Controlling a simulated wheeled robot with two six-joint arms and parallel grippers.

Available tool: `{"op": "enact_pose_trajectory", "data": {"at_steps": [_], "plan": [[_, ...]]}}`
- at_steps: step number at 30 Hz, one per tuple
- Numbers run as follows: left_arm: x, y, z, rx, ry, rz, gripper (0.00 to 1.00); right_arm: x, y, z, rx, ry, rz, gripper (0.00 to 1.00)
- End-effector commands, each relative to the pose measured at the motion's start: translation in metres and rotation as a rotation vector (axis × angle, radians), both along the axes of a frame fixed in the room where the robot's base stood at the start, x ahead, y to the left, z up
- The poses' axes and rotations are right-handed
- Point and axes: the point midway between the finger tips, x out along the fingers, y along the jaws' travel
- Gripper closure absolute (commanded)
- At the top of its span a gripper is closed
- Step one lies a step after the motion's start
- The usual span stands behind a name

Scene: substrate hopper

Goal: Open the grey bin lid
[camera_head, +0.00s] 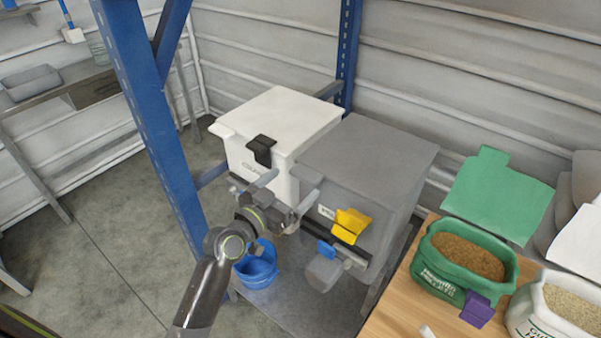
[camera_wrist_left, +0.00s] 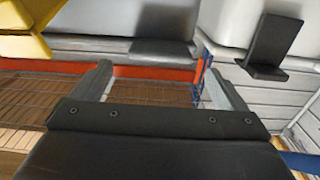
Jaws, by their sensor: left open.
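The grey bin (camera_head: 370,165) stands right of the white bin, its flat grey lid (camera_head: 372,148) lying shut on top. A yellow handle (camera_head: 351,226) sticks out at its front; part of a yellow piece (camera_wrist_left: 25,30) shows at the upper left of the left wrist view. My left gripper (camera_head: 294,184) is open and empty, in front of the bins near where they meet, left of the yellow handle and apart from it. Its two spread fingers (camera_wrist_left: 160,85) also show in the left wrist view with nothing between them. My right gripper is not in view.
The white bin (camera_head: 275,125) has a black handle (camera_head: 262,150), also in the left wrist view (camera_wrist_left: 270,45). A blue bucket (camera_head: 257,268) sits below my left arm. A blue post (camera_head: 155,120) rises at left. A green sack (camera_head: 463,262) and wooden table (camera_head: 405,300) are at right.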

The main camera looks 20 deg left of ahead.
Motion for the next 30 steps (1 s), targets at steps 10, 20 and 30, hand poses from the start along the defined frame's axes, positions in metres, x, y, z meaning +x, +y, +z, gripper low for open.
{"op": "enact_pose_trajectory", "data": {"at_steps": [10,20,30], "plan": [[0.037,-0.014,0.0,0.0,0.0,0.0,0.05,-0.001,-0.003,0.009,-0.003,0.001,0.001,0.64],[0.04,-0.015,0.0,0.0,0.0,0.001,0.05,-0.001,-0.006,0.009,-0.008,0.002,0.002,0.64],[0.04,-0.015,0.0,0.0,0.0,0.001,0.47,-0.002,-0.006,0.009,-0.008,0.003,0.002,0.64]]}}
